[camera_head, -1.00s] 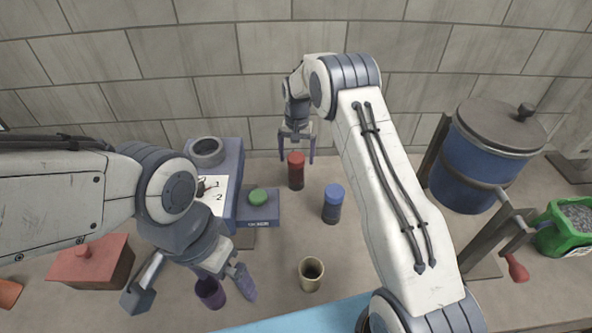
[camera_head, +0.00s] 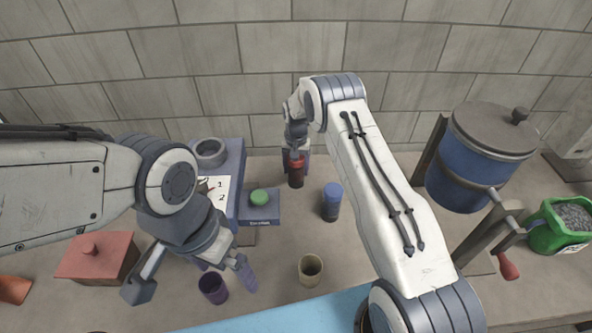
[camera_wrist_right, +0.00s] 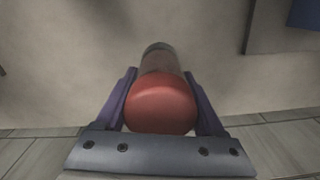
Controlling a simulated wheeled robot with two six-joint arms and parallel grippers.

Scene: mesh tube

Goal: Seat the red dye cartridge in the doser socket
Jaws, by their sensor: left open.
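The red dye cartridge (camera_head: 296,180) stands upright on the table near the wall, with a red cap and dark lower body. My right gripper (camera_head: 296,160) is lowered over it. In the right wrist view its two fingers (camera_wrist_right: 160,95) flank the red cap (camera_wrist_right: 160,104) closely; whether they press on it I cannot tell. A blue-grey unit with a grey ring on top (camera_head: 210,150), apparently the doser and its socket, stands left of the cartridge. The ring's inside is not clear. My left gripper (camera_head: 192,277) is open and empty at the front left.
A green button (camera_head: 259,197) sits on a low box beside the unit. A blue-capped cartridge (camera_head: 332,203) stands to the right, a beige cup (camera_head: 310,269) and purple cup (camera_head: 213,288) in front. A red-lidded box (camera_head: 98,259) is at left, a blue drum (camera_head: 474,160) at right.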

